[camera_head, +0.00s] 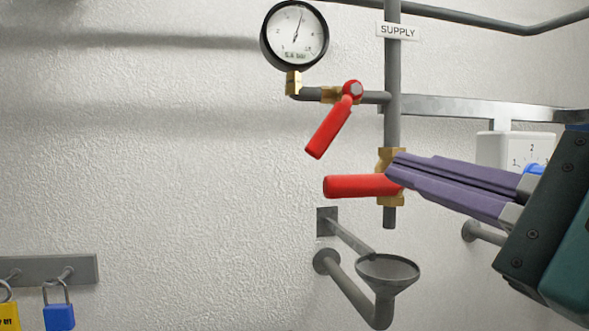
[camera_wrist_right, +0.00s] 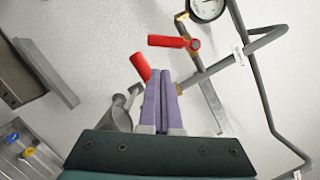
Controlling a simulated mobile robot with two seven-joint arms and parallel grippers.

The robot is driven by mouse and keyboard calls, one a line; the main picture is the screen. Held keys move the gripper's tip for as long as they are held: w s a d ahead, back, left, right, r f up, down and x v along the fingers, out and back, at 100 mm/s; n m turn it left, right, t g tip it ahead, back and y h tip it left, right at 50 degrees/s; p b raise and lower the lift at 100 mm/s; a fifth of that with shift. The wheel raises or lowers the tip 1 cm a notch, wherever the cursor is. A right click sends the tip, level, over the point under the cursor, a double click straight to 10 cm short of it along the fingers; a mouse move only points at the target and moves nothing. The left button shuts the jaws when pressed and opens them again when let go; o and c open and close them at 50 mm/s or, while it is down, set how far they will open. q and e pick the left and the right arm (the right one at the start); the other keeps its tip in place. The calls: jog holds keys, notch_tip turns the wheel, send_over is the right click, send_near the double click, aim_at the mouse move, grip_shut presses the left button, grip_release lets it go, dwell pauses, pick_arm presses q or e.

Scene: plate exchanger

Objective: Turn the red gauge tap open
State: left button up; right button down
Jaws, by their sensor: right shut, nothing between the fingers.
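The red gauge tap (camera_head: 330,127) sits on the short horizontal branch below the round gauge (camera_head: 295,34). Its lever slants down and left from its pivot, at an angle to the branch. In the right wrist view the gauge tap (camera_wrist_right: 167,41) shows beyond the fingers. My right gripper (camera_head: 395,167) is shut and empty, below and right of the gauge tap and apart from it. Its tips overlap the lower valve in the head view; I cannot tell if they touch it. The wrist view also shows the closed fingers (camera_wrist_right: 161,78). My left gripper is not in view.
A second red lever (camera_head: 358,186) lies about level on the lower valve of the vertical supply pipe (camera_head: 393,75). A grey funnel (camera_head: 388,268) stands below. A white box (camera_head: 493,149) is behind my gripper. Padlocks hang lower left. Wall left of the taps is bare.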

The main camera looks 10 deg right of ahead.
aim_at(356, 175)
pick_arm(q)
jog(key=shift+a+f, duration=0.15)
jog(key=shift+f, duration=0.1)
pick_arm(e)
jog(key=shift+x, duration=4.05)
